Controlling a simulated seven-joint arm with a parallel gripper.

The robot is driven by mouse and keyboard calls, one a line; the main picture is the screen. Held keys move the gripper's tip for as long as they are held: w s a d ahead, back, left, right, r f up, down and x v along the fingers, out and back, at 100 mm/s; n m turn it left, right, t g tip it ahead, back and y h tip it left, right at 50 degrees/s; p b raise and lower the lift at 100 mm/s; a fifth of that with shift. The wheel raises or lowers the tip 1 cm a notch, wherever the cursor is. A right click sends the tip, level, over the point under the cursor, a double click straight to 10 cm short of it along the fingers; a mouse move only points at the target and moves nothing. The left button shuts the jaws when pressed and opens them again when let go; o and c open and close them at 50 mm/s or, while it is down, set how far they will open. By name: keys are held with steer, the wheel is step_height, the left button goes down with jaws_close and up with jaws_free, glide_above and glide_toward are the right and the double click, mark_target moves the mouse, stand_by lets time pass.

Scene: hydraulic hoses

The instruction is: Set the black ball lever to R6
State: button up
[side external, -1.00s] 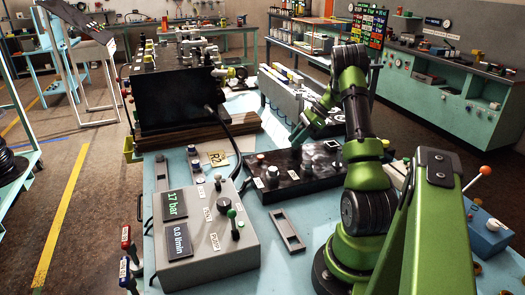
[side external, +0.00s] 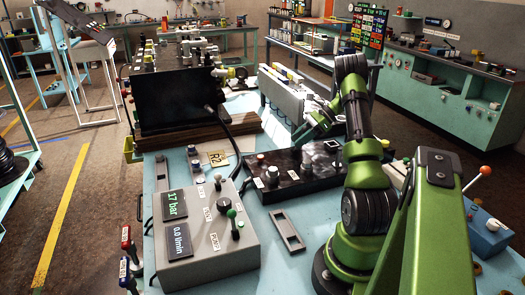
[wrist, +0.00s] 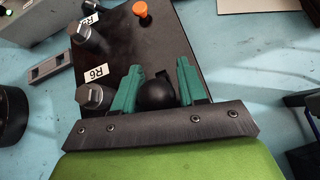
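In the wrist view, the black ball (wrist: 157,94) of the lever sits between the two green fingers of my gripper (wrist: 160,67). The fingers stand apart on either side of it; I cannot tell whether they touch it. The lever's shaft is hidden under the ball. A white R6 label (wrist: 96,72) lies on the black panel to the left of the fingers, beside a metal-topped knob (wrist: 95,97). In the side view, my gripper (side external: 303,141) is low over the black panel (side external: 290,180), and the black ball cannot be made out.
An orange button (wrist: 140,8) and another knob (wrist: 90,38) stand on the panel. A grey control box (side external: 205,240) with a green-ball lever and displays reading 17 bar and 0.0 l/min is nearby. A flat grey slotted bar (side external: 287,231) lies on the blue table.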

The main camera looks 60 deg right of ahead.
steer(key=shift+o, duration=0.8)
steer(key=v, duration=1.2)
steer(key=w+a+r+n+g, duration=0.1)
steer(key=w+a+r+n, duration=0.25)
steer(key=a, duration=0.35)
steer(key=w+a+r+n+g, duration=0.1)
steer(key=w+a+r+n, duration=0.25)
steer(key=a, duration=0.45)
steer(key=w+a+r+n+g, duration=0.1)
steer(key=w+a+r+n, duration=0.1)
steer(key=w+a+n, duration=0.35)
steer(key=s+a+n+h, duration=0.1)
steer(key=a+n, duration=0.3)
steer(key=a, duration=0.5)
steer(key=s+a+n+t+h, duration=0.1)
steer(key=s+a+n, duration=0.3)
steer(key=a, duration=0.5)
steer(key=s+a+n+t+h, duration=0.1)
steer(key=s+a+n+h, duration=0.1)
steer(key=a+n, duration=0.3)
steer(key=a, duration=0.4)
steer(key=shift+s+a+f, duration=0.3)
steer(key=shift+s+a, duration=0.1)
